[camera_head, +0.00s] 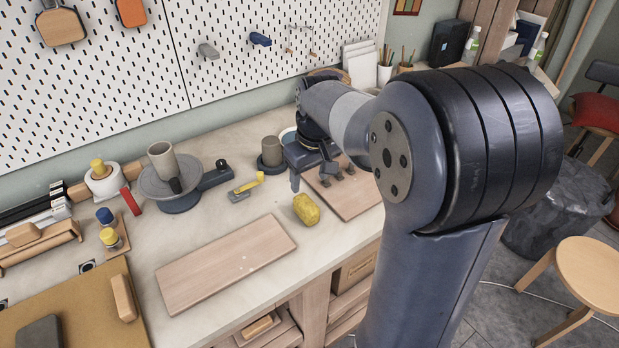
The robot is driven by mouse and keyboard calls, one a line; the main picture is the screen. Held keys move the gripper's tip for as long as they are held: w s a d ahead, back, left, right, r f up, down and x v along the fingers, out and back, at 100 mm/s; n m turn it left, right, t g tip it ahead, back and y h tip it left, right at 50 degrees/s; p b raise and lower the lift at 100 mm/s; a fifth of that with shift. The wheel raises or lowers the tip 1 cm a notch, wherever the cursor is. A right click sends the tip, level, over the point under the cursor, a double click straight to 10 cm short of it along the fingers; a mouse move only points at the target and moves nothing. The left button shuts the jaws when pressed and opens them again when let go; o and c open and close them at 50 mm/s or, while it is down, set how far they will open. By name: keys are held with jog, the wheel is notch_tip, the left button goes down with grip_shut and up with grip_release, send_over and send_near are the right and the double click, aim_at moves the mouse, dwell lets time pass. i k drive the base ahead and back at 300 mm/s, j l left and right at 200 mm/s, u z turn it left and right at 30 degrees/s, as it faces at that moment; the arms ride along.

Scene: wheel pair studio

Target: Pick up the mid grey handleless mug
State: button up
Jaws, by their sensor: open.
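A mid grey handleless mug (271,150) stands upright on a small dark round base at the back of the bench. A lighter grey cylinder (161,161) stands on the round plate of a potter's wheel (150,185) farther left. My gripper (318,180) is open just right of the mid grey mug and apart from it, with its fingers pointing down. It hangs over the left part of a wooden board (358,196). My arm covers part of the bench to the right.
A yellow lump (306,209) lies just in front of my gripper. A yellow-handled tool (247,186) lies in front of the mug. A bare wooden board (225,262) lies at the front. The pegboard wall (240,65) rises behind the bench.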

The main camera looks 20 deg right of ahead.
aim_at(271, 144)
jog(key=i+l+u, duration=0.1)
jog(key=l+u, duration=0.75)
jog(key=u, duration=0.15)
